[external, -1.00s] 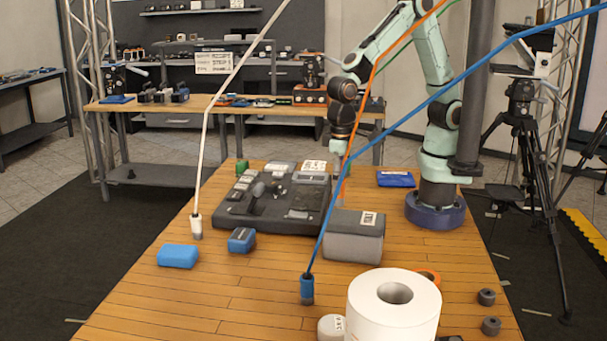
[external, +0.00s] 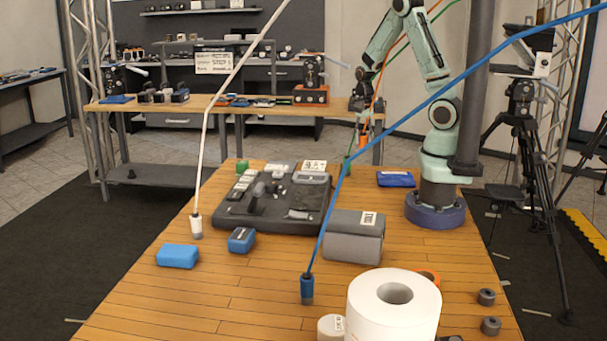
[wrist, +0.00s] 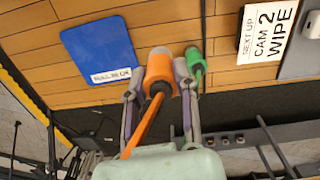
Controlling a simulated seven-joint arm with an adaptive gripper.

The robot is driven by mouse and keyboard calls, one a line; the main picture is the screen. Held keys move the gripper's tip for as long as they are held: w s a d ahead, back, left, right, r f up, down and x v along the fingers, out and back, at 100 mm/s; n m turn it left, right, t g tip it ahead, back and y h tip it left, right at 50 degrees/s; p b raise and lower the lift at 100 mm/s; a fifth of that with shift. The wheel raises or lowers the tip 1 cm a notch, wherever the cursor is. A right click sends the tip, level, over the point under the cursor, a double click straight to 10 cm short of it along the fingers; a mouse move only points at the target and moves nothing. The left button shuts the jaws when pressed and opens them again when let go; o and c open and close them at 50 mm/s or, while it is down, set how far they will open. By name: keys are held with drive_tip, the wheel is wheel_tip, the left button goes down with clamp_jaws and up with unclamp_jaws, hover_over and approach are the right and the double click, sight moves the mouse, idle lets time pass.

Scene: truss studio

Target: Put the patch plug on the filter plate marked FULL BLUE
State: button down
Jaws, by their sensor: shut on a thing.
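My gripper (external: 363,125) is shut on the orange patch plug (external: 364,142), above the far right part of the wooden table. In the wrist view, the orange plug (wrist: 160,69) sits between the fingertips (wrist: 159,82), its orange cable running back past the gripper. A flat blue plate (external: 395,179) lies on the table near my base, below and to the right of the gripper. The blue plate (wrist: 102,50) is at upper left in the wrist view; its white label seems to end in BLUE, but the first word is blurred. The plug is apart from the plate.
A green plug (external: 347,166) on a green cable hangs close to the orange one. A dark control panel (external: 272,198) and a grey case (external: 354,237) stand left of my base.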

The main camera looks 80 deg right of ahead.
drive_tip(key=s+d+m, duration=0.4)
drive_tip(key=s+d, duration=0.2)
drive_tip(key=s, duration=0.5)
hover_over(395, 175)
wheel_tip(395, 175, down, 8)
drive_tip(key=shift+s+d+r, duration=0.1)
drive_tip(key=shift+r, duration=0.05)
drive_tip(key=shift+f, duration=0.4)
drive_tip(key=shift+f, duration=0.1)
drive_tip(key=c, duration=0.9)
unclamp_jaws()
drive_tip(key=shift+o, duration=0.2)
